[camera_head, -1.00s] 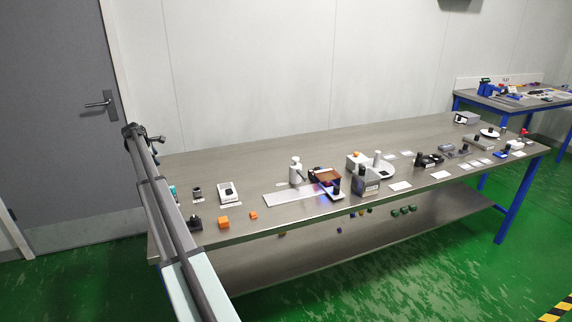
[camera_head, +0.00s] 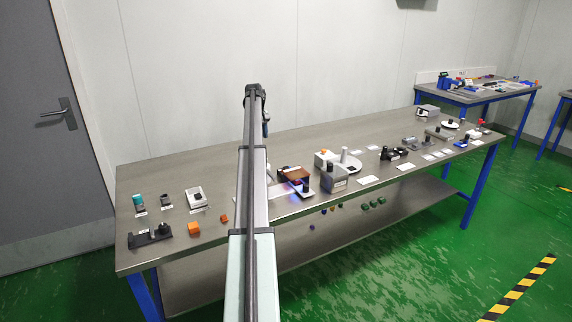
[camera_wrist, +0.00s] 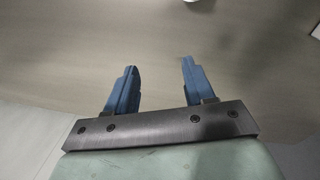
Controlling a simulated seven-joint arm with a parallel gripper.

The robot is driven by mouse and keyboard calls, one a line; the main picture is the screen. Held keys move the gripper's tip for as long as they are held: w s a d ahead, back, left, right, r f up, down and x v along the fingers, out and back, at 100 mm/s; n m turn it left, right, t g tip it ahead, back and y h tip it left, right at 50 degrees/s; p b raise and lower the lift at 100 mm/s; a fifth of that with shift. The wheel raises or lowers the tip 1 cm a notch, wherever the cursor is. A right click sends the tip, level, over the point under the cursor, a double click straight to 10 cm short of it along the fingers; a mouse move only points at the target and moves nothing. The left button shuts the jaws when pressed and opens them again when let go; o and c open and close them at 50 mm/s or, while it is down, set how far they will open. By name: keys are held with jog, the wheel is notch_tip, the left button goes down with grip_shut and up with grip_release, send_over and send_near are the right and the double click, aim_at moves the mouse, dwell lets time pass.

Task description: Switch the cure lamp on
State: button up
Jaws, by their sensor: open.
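A small dark unit with a blue-violet glow (camera_head: 298,184) stands mid-bench beside a brown-topped block (camera_head: 293,173). It may be the cure lamp, but no label or switch can be made out at this size. My arm rises in front of the bench just left of it and hides part of that area. In the wrist view my gripper (camera_wrist: 160,64) is open, its two blue fingers apart with nothing between them. The glowing unit is not seen in the wrist view.
The long grey bench (camera_head: 330,135) is open along its back. A grey housing (camera_head: 334,178) and a white round dish (camera_head: 350,163) stand right of the glow. Several small devices line the right.

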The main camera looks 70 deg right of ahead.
aim_at(286, 167)
jog(key=s+m+y, duration=0.1)
jog(key=s+m, duration=0.2)
jog(key=s, duration=0.9)
jog(key=f, duration=0.8)
jog(key=d+f, duration=0.1)
jog(key=f, duration=0.4)
jog(key=shift+c, duration=0.2)
grip_shut()
jog(key=shift+s+a+t, duration=0.25)
jog(key=shift+a+t, duration=0.05)
jog(key=shift+t, duration=0.3)
jog(key=shift+d+r+h, duration=0.1)
jog(key=shift+h, duration=0.3)
jog(key=shift+o, duration=0.2)
grip_release()
